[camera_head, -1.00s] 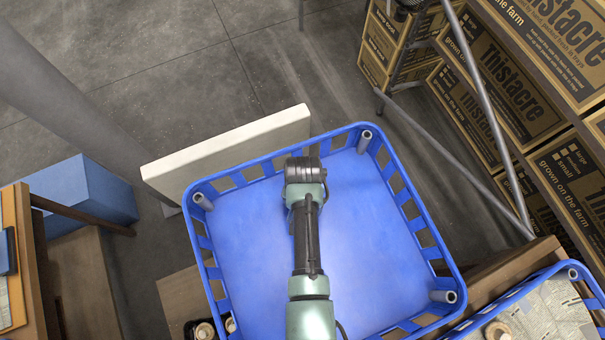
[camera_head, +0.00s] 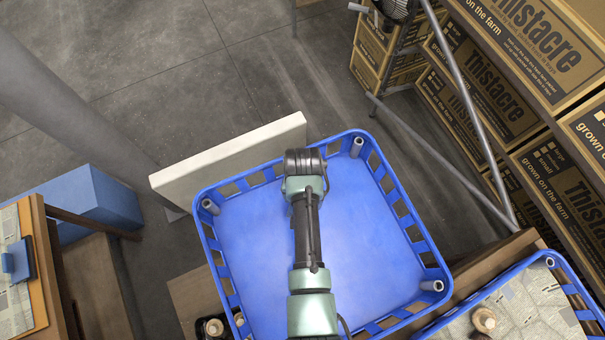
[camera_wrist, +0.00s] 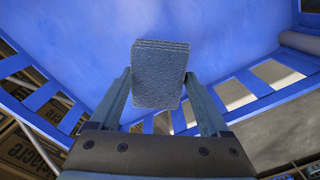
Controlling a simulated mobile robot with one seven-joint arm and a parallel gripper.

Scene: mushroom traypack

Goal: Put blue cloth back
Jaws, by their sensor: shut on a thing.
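My gripper (camera_wrist: 159,82) shows in the wrist view with its two fingers closed on a folded grey-blue cloth (camera_wrist: 160,72). The cloth is a small thick pad with layered edges, held between the fingertips. Behind it is the blue floor of a slotted crate. In the head view, my arm reaches over the blue crate (camera_head: 262,172); the gripper and the held cloth are hidden below the arm's dark end joint. The crate floor looks empty where it shows.
A wooden table (camera_head: 44,237) at left bears newspaper and a small blue item (camera_head: 17,262). A larger blue block (camera_head: 95,203) and a pale panel (camera_head: 228,160) stand near the crate. A second blue crate (camera_head: 480,290) with newspaper lies lower right. Cardboard boxes (camera_head: 560,160) line the right.

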